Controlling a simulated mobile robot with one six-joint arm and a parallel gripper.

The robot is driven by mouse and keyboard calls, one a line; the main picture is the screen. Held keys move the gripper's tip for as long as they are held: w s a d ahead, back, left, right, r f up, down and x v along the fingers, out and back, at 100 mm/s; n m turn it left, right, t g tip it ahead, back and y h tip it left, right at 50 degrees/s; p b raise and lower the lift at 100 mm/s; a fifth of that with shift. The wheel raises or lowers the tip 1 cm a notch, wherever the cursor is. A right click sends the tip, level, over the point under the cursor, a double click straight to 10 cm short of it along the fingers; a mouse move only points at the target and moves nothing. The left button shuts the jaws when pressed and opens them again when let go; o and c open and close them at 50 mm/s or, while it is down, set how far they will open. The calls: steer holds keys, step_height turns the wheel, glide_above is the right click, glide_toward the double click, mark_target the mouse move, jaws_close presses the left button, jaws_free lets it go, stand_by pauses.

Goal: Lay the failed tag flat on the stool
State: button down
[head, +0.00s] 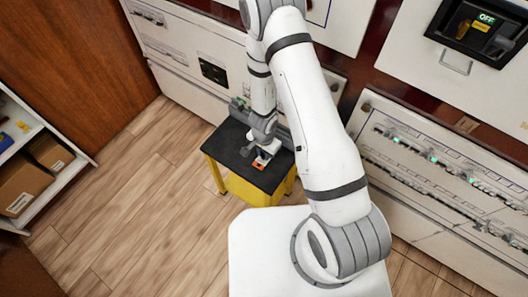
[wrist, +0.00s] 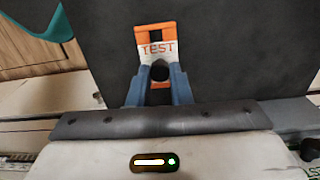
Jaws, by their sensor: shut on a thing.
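The tag (wrist: 157,40) is orange and white, with the word TEST on its white part; the rest of its lettering, if any, is not visible. My gripper (wrist: 160,82) is shut on the tag's lower end, with blue fingers on either side of a dark round shape. The tag also shows as a small orange and white patch in the head view (head: 259,164). The stool (head: 228,153) has a black top and yellow legs. My gripper and the tag are over its top. I cannot tell whether the tag touches the surface.
White breaker cabinets (head: 440,190) stand behind and to the right of the stool. A shelf with cardboard boxes (head: 22,188) is at the left. A teal edge (wrist: 50,20) shows at the wrist view's upper left. Wooden floor is clear left of the stool.

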steer(key=shift+f+b, duration=0.6)
steer(key=shift+b, duration=0.05)
steer(key=c, duration=1.2)
jaws_free()
steer(key=shift+c, duration=0.2)
steer(key=shift+r, duration=0.15)
step_height(320, 180, up, 8)
steer(key=p, duration=0.8)
steer(key=shift+a+f, duration=0.1)
steer(key=shift+f, duration=0.1)
